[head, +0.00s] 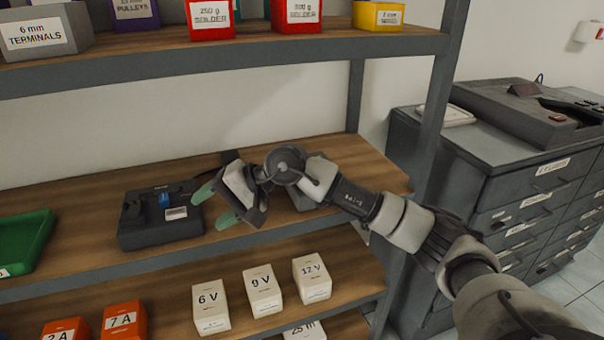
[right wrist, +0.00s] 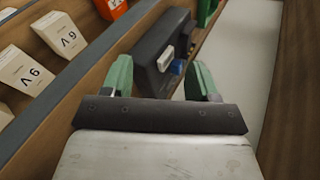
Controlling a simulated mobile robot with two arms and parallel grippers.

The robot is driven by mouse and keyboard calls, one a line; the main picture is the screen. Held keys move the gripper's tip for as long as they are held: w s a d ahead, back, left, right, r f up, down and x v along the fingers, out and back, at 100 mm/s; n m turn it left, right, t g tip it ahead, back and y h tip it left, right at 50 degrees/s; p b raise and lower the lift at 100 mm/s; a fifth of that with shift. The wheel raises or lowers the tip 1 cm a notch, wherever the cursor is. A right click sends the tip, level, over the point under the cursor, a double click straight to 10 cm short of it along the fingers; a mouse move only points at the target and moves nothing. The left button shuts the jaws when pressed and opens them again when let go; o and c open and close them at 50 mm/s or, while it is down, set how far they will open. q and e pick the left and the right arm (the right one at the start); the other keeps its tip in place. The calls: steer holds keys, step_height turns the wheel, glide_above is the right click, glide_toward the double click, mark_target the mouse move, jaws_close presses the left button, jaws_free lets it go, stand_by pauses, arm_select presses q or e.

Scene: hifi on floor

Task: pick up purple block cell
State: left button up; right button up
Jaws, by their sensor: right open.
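I see no block that is clearly purple. A small blue block (head: 164,201) sits on a dark device (head: 140,236) with a pale label, on the middle shelf; the block also shows in the right wrist view (right wrist: 177,66). My right gripper (head: 215,207) is open and empty, its green fingertips just right of the device. In the right wrist view the gripper (right wrist: 162,78) has the device (right wrist: 150,45) and the blue block ahead, between its fingers in the picture. It touches neither as far as I can tell. My left gripper is not in view.
White 6 V (head: 210,307), 9 V (head: 262,291) and 12 V (head: 311,279) boxes and orange boxes (head: 124,320) stand on the shelf below. A green tray (head: 24,242) lies left of the device. Labelled bins line the upper shelf (head: 230,60). A grey drawer cabinet (head: 500,180) stands right.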

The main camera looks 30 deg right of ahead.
steer(key=d+r+n+h, duration=0.1)
steer(key=d+r+h, duration=0.1)
steer(key=d, duration=0.5)
steer(key=w+d+r+n+h, duration=0.1)
steer(key=d+r+h, duration=0.1)
steer(key=d+h, duration=0.3)
steer(key=d+r+n+h, duration=0.2)
steer(key=d+h, duration=0.2)
steer(key=d, duration=0.6)
steer(key=shift+w+d+g, duration=0.2)
steer(key=shift+d+g, duration=0.1)
steer(key=x, duration=0.6)
steer(key=shift+s+a+f+p, duration=0.2)
steer(key=shift+a+p, duration=0.05)
steer(key=shift+p, duration=0.1)
steer(key=shift+w+f+h, duration=0.25)
steer(key=shift+f+h, duration=0.05)
steer(key=shift+f, duration=0.2)
steer(key=c, duration=1.1)
steer(key=shift+r, duration=0.15)
